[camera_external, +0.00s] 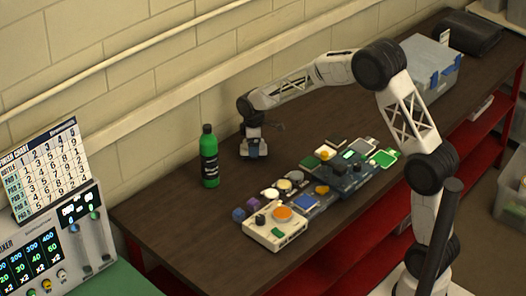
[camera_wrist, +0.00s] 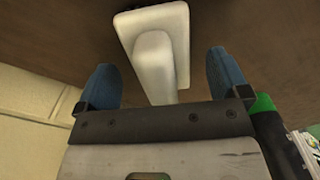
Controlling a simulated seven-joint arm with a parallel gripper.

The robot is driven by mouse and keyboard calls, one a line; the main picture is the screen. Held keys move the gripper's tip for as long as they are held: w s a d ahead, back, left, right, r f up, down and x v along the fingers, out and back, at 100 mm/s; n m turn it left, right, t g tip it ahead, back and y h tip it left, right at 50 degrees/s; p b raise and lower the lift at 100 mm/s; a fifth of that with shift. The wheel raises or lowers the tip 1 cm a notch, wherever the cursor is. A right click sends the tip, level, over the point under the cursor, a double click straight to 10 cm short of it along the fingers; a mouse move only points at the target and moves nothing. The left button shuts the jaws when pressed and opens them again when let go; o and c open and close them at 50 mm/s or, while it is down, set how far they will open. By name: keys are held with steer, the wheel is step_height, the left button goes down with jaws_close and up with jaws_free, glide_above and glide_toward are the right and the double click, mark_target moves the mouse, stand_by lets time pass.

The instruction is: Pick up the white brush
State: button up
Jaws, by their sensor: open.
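The white brush (camera_wrist: 172,25) shows in the wrist view as a pale block with a rounded handle, at the top middle against the brown bench. Its handle reaches down between the two blue fingers of my gripper (camera_wrist: 160,62), with a gap on each side. My gripper is open. In the external view my gripper (camera_external: 253,150) points down low over the back of the bench, right of the green bottle. I cannot make out the brush there; the gripper seems to hide it.
Several small devices and a white box (camera_external: 274,229) lie toward the bench's front. A grey bin (camera_external: 428,66) stands at the far right. The wall runs behind.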

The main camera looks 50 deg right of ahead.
steer(key=shift+f, duration=0.3)
steer(key=shift+c, duration=0.2)
steer(key=c, duration=1)
steer(key=shift+r, duration=0.15)
steer(key=shift+r, duration=0.55)
steer(key=shift+s+r, duration=0.2)
steer(key=shift+r, duration=0.4)
steer(key=shift+s+r, duration=0.2)
steer(key=shift+r, duration=0.35)
steer(key=s, duration=0.5)
steer(key=s+r, duration=0.1)
steer(key=s, duration=0.9)
steer(key=shift+s+d+r, duration=0.1)
steer(key=shift+r, duration=0.05)
